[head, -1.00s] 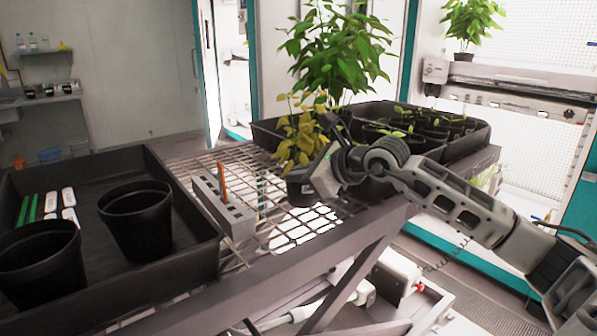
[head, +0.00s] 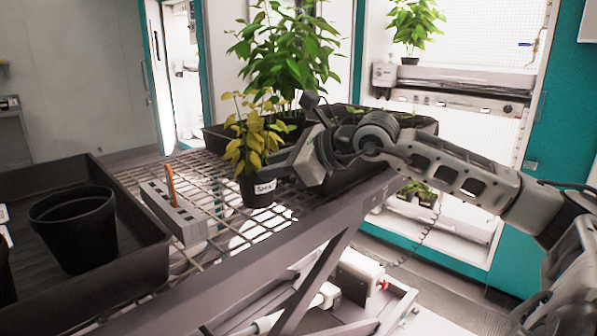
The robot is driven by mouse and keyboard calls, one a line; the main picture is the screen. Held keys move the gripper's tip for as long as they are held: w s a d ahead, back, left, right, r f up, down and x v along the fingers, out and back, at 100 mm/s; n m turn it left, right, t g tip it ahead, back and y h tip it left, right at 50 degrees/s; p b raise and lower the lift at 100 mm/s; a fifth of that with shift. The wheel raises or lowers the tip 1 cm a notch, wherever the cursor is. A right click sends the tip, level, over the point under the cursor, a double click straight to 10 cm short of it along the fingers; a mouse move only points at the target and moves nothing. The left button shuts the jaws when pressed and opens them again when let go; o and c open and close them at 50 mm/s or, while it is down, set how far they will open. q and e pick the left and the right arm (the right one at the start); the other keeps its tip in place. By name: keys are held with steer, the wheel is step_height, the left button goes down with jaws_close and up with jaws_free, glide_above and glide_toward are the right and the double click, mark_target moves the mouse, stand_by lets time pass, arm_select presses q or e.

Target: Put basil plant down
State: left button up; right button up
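The basil plant (head: 253,152), with yellowish-green leaves, stands upright in a small black pot (head: 250,190) with a white label. The pot is at the front part of the mesh bench top (head: 130,178); I cannot tell whether its base touches the mesh. My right gripper (head: 275,164) comes in from the right, its finger at the pot's right upper side. The far finger is hidden, so I cannot tell whether the gripper grips the pot or is apart from it. My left gripper is not in view.
A grey slotted block (head: 174,212) with an orange tool stands left of the plant. A black tray (head: 150,252) with an empty pot (head: 75,230) is at the left. A large leafy plant (head: 285,55) and a black seedling tray (head: 428,125) are behind.

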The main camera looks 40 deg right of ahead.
arm_select(q)
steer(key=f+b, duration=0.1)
steer(key=b, duration=0.1)
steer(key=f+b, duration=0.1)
steer(key=b, duration=0.2)
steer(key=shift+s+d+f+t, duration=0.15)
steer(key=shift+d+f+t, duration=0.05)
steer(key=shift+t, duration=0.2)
arm_select(e)
steer(key=v, duration=0.5)
steer(key=shift+s, duration=0.25)
